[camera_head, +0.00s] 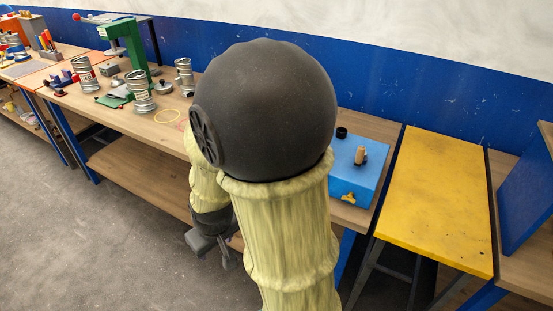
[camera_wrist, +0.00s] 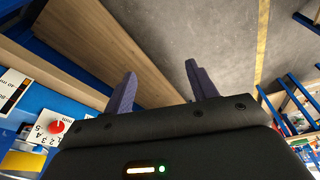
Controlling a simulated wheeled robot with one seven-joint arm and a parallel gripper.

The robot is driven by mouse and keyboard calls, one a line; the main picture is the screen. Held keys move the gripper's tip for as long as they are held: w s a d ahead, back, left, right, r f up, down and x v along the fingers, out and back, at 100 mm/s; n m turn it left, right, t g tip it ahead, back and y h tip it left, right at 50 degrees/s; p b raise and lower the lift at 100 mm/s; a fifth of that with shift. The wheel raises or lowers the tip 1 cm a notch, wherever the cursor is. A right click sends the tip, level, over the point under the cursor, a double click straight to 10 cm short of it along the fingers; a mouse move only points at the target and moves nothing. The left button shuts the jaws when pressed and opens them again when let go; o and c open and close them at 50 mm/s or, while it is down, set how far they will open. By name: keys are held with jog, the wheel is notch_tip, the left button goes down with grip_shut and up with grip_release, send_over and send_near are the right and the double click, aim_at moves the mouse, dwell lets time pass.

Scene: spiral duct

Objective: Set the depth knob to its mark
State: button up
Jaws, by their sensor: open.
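A red round knob (camera_wrist: 56,127) sits on a white numbered dial plate at the left of the wrist view. I cannot tell for sure that it is the depth knob, and its pointer is too small to read against a mark. A blue box (camera_head: 367,190) on the bench in the head view carries a tan upright piece (camera_head: 361,155) and a black round piece (camera_head: 341,132). My gripper (camera_head: 222,262) hangs low in front of the bench, apart from everything. In the wrist view its two fingers (camera_wrist: 160,70) are spread with nothing between them.
A yellow-topped table (camera_head: 435,200) stands right of the bench. Several spiral metal ducts (camera_head: 139,92) and a green press (camera_head: 130,52) stand on the bench at left. My arm hides the bench's middle. The floor (camera_head: 90,215) in front is clear.

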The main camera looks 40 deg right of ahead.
jog(key=w+d+f+n+t+h+p, duration=0.1)
jog(key=w+d+f+n+h+p, duration=0.15)
jog(key=d, duration=0.35)
jog(key=w+d+f+n+t+h+p, duration=0.1)
jog(key=w+d+f+n+h+p, duration=0.1)
jog(key=d+f+n+h+p, duration=0.3)
jog(key=w+d+r+n+t+h+p, duration=0.1)
jog(key=w+d+r+n+t+h, duration=0.2)
jog(key=d+r+n, duration=0.5)
jog(key=shift+d+r+t+h, duration=0.35)
jog(key=shift+r+t+h, duration=0.1)
jog(key=shift+t+h, duration=0.1)
jog(key=shift+n, duration=0.25)
jog(key=p+x, duration=0.4)
jog(key=x, duration=1.3)
jog(key=shift+d+f, duration=0.15)
jog(key=shift+d, duration=0.05)
